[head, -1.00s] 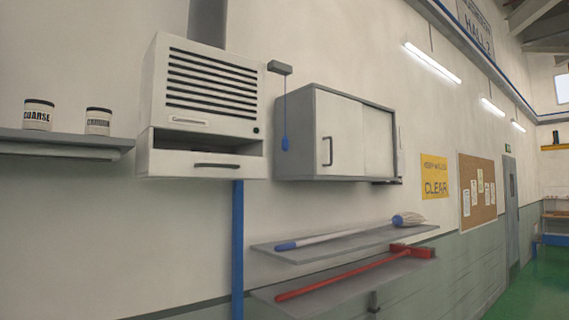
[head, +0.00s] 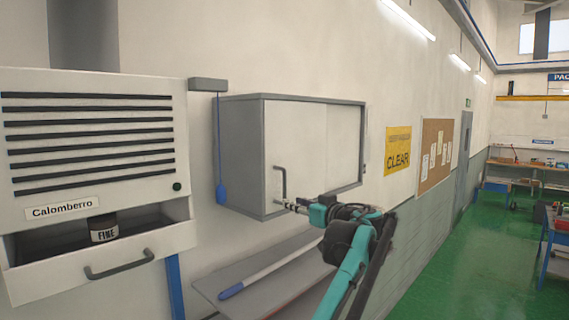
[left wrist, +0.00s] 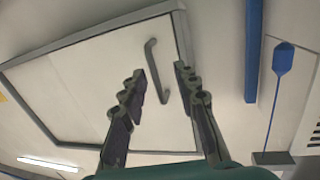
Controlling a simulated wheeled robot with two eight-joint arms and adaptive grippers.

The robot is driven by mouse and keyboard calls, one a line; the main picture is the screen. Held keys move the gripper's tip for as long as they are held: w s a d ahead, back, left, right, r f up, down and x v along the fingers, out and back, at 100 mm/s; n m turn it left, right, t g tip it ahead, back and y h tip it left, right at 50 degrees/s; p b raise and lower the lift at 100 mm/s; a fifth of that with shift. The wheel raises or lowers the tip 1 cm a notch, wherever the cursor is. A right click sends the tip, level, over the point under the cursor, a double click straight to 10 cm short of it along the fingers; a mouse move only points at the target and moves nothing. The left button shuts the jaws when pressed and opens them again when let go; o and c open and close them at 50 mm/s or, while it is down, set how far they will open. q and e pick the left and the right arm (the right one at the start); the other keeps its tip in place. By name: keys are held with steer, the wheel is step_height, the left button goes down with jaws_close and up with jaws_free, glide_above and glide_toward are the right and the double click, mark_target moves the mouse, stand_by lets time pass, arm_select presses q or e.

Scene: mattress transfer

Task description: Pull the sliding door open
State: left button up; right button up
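The grey wall cabinet (head: 240,160) has two pale sliding panels. The left sliding door (head: 300,130) carries a dark upright bar handle (head: 280,182); both panels look closed across the front. My left gripper (head: 284,204) is at the lower end of this handle, its arm coming up from below. In the left wrist view the door (left wrist: 85,85) shows tilted. The handle (left wrist: 151,62) lies in the gap between the spread fingertips of my left gripper (left wrist: 158,71), nearer the left finger. The fingers are open; I cannot tell whether either touches it. My right gripper is out of view.
A vented white unit (head: 90,135) hangs at the left, its open drawer (head: 150,262) holding a FINE can (head: 103,228). A blue pull cord (head: 220,190) hangs beside the cabinet. Below, a shelf (head: 225,280) holds a blue-tipped pole (head: 270,272). The green floor at right has free room.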

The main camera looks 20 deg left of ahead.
mark_target(285, 186)
arm_select(q)
steer(key=shift+n+y, duration=0.3)
steer(key=shift+y, duration=0.1)
steer(key=w+a+r+p, duration=0.1)
steer(key=a, duration=0.1)
steer(key=w+a+r+p, duration=0.1)
steer(key=w+a, duration=0.1)
steer(key=w+a+r+p, duration=0.1)
steer(key=w+a, duration=0.1)
steer(key=shift+w+r, duration=0.15)
steer(key=shift+r, duration=0.05)
steer(key=shift+w+a+f, duration=0.1)
steer(key=shift+w+a, duration=0.15)
steer(key=shift+a, duration=0.1)
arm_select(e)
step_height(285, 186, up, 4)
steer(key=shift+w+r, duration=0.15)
arm_select(q)
steer(key=shift+s+d, duration=0.1)
steer(key=shift+c, duration=0.9)
jaws_close()
